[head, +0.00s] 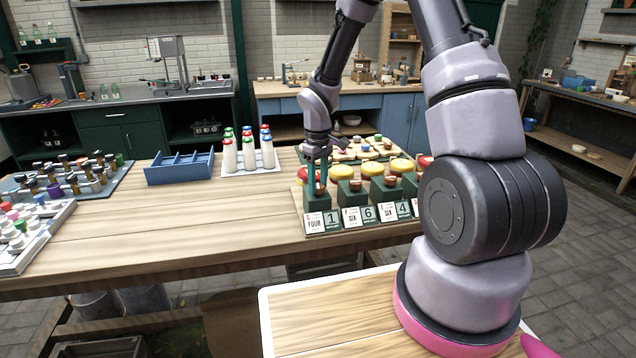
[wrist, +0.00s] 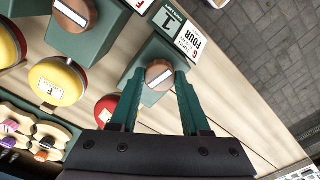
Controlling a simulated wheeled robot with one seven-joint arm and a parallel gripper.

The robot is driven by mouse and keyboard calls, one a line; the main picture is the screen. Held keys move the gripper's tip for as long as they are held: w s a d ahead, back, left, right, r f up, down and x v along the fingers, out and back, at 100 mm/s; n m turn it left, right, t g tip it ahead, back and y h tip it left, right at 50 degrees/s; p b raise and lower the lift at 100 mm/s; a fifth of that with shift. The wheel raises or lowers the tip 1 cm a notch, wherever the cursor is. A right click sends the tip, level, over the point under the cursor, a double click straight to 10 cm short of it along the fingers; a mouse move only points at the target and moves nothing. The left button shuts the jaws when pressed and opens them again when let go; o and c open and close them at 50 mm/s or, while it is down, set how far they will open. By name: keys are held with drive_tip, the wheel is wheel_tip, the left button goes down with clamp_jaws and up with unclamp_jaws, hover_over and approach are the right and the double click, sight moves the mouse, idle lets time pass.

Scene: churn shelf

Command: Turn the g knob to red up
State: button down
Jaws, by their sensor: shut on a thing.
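The g knob (wrist: 159,74) is a round wooden knob with a white line across its top, on a green block (head: 317,203) at the left end of a row of similar blocks. A card (wrist: 187,37) in front of it reads FOUR, with a 1 beside it; its small letter looks like a G. My gripper (wrist: 157,84) points down from above, its green fingers shut on the g knob from either side. A red dome (wrist: 106,108) sits behind this block. The line runs diagonally in the wrist view. The knob is partly covered by the fingers in the head view.
The neighbouring block has a wooden knob (wrist: 74,13) and a yellow dome (wrist: 58,81) close beside my fingers. White bottles with coloured caps (head: 248,152) and a blue divided tray (head: 180,168) stand to the left. The front middle of the wooden bench (head: 190,222) is clear.

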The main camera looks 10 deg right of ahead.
sight(318, 186)
drive_tip(key=shift+n, duration=1)
drive_tip(key=shift+c, duration=1.8)
unclamp_jaws()
wheel_tip(318, 186, up, 11)
drive_tip(key=shift+f, duration=0.1)
